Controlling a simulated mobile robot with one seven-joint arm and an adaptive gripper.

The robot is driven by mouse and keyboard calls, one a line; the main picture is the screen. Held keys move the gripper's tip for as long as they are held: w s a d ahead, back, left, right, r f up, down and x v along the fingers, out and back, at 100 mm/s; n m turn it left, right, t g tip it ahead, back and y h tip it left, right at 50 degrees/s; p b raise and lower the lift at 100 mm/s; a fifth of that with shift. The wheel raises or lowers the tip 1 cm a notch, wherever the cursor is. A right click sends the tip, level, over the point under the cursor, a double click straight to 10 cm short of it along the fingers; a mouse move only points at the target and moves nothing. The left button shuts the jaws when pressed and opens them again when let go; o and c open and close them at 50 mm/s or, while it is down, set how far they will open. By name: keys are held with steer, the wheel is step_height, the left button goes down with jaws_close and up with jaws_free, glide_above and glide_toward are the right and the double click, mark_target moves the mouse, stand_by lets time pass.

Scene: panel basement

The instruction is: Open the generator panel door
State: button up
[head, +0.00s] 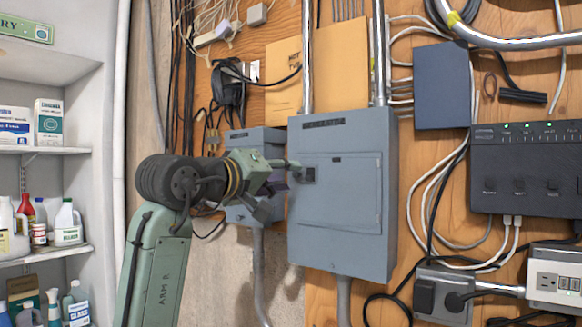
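The grey generator panel (340,255) is a metal box on the wooden wall in the middle of the head view, with a dark label along its top that is too small to read surely. Its rectangular door (345,195) looks shut and flush with the front. A small dark latch (308,175) sits at the door's upper left edge. My gripper (284,188) is at the left of the panel. Its fingers look spread, with the upper one reaching close to the latch; I cannot tell if it touches. Nothing shows between the fingers.
A smaller grey box (243,213) hangs behind my gripper, left of the panel. Conduits (380,60) run into the panel's top. A dark box (441,86), a black device (528,165), outlets and loose cables are at right. Shelves (45,151) with bottles stand at left.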

mark_target(294, 175)
steer(key=shift+p+x, duration=0.35)
steer(key=shift+x, duration=1.15)
steer(key=shift+c, duration=0.2)
jaws_close()
